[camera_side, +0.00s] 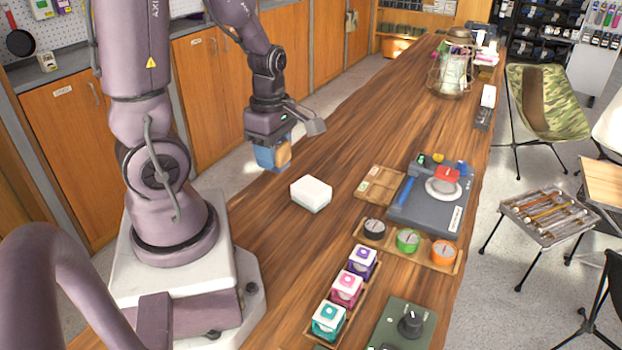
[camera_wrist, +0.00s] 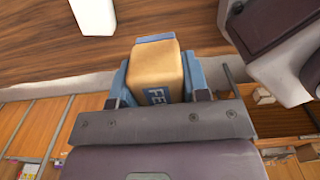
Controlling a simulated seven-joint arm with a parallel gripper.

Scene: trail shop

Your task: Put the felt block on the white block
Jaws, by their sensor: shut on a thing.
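The felt block (camera_wrist: 156,70) is tan with a blue label whose visible letters begin "FE". My gripper (camera_wrist: 157,82) is shut on it, with a blue finger on either side. In the side view my gripper (camera_side: 272,158) holds the felt block (camera_side: 284,155) in the air near the counter's left edge, partly hidden by a blue finger. The white block (camera_side: 311,193) sits on the wooden counter, apart from the felt block and to its lower right. In the wrist view the white block (camera_wrist: 93,15) is cut off by the top edge.
The wooden counter (camera_side: 340,130) is clear around the white block. To its right are a small wooden tray (camera_side: 381,184) and a grey device (camera_side: 428,207). Several colored cubes (camera_side: 346,288) stand in a tray nearer the front. A glass jar (camera_side: 452,70) stands far back.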

